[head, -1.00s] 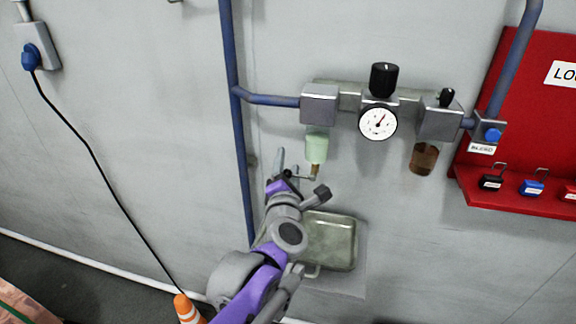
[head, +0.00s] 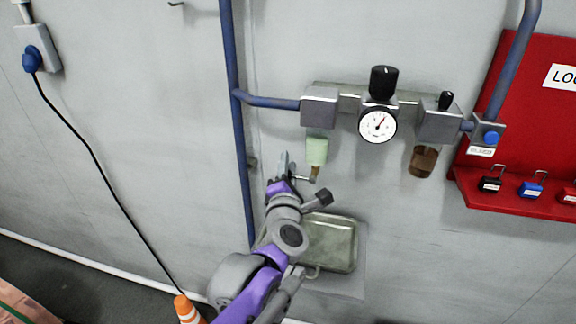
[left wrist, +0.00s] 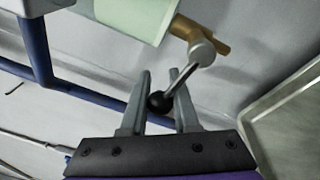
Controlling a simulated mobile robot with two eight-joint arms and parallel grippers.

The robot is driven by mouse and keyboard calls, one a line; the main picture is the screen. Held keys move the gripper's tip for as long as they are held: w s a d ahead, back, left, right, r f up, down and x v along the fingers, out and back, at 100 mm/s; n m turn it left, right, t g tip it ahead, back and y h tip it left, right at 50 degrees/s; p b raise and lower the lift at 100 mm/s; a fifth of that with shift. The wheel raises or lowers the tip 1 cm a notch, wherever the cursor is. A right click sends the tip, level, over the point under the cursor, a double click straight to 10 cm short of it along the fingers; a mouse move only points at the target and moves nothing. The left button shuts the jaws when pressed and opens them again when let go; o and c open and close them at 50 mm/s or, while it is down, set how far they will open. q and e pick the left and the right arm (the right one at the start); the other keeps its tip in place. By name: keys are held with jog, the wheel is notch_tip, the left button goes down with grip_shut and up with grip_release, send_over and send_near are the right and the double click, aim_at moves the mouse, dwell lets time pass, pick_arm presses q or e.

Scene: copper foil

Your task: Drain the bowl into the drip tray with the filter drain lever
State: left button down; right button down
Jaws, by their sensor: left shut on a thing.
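The filter bowl (head: 317,150) is pale green and hangs under the left block of the wall unit. A brass drain fitting (head: 315,171) sits at its bottom, with the thin metal drain lever (head: 303,179) reaching left from it. My left gripper (head: 284,164) is at the lever's free end, shut on it. In the left wrist view, the lever's black ball knob (left wrist: 159,103) sits between the two fingers (left wrist: 163,82). The bowl (left wrist: 135,15) and brass fitting (left wrist: 210,38) are above. The metal drip tray (head: 345,240) is below, partly hidden by my left arm. My right gripper is not seen.
A pressure gauge (head: 377,125), black knob (head: 384,82) and brown bowl (head: 423,161) are to the right. A blue vertical pipe (head: 238,150) runs left of the gripper. A red lockout board (head: 512,110) with padlocks is at far right. An orange cone (head: 186,308) stands below.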

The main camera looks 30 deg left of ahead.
pick_arm(q)
jog(key=shift+w+d+r+m+t+p, duration=0.15)
jog(key=shift+r+m+p, duration=0.35)
jog(key=shift+m, duration=0.55)
jog(key=shift+s+d+r+m+t+p, duration=0.1)
jog(key=shift+d+r+m+t+p, duration=0.3)
jog(key=shift+m, duration=0.6)
jog(key=shift+w+r+m+t+p, duration=0.1)
jog(key=shift+r+m+p, duration=0.45)
jog(key=shift+m, duration=0.5)
jog(key=shift+r, duration=0.1)
jog(key=c, duration=0.7)
grip_release()
jog(key=shift+o, duration=0.2)
jog(key=v, duration=1.1)
jog(key=shift+o, duration=0.2)
jog(key=shift+a, duration=0.1)
